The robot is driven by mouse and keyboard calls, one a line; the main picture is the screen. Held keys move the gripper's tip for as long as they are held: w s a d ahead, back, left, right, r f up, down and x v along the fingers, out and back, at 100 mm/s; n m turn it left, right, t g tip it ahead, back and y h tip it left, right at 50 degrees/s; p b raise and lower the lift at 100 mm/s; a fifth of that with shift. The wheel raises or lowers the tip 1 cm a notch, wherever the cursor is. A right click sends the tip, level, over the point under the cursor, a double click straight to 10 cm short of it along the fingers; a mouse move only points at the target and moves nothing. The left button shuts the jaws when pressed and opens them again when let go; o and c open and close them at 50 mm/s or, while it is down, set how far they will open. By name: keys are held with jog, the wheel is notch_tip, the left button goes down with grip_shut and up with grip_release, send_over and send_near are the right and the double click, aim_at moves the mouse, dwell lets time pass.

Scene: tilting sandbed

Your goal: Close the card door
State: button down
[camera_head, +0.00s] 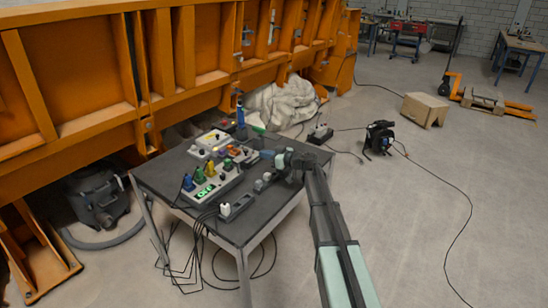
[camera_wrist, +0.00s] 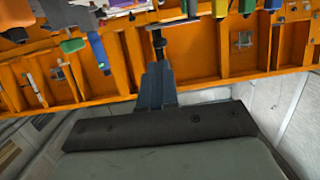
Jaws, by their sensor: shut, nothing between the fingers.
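I cannot pick out the card door for certain in either view. A grey box with a green lit display (camera_head: 205,190) and several coloured plugs stands on the dark table (camera_head: 160,178). Behind it lies a device with red and orange parts (camera_head: 236,154), and a pale flat box (camera_head: 208,142) sits further back. My gripper (camera_head: 266,154) is at the table's right side, beside these devices, with its fingers pointing left. In the wrist view my gripper (camera_wrist: 157,75) is shut and empty. Parts of the devices hang along the top edge of that view, with a green piece (camera_wrist: 73,45).
A small grey block with a white plug (camera_head: 236,207) is near the table's front edge, with cables hanging down. An orange steel frame (camera_head: 90,70) rises behind the table. A vacuum cleaner (camera_head: 98,197) stands at left. The floor at right is mostly open.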

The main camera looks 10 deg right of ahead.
jog(key=x, duration=0.6)
jog(key=shift+w+a, duration=0.25)
jog(key=shift+f, duration=0.1)
jog(key=shift+w, duration=0.1)
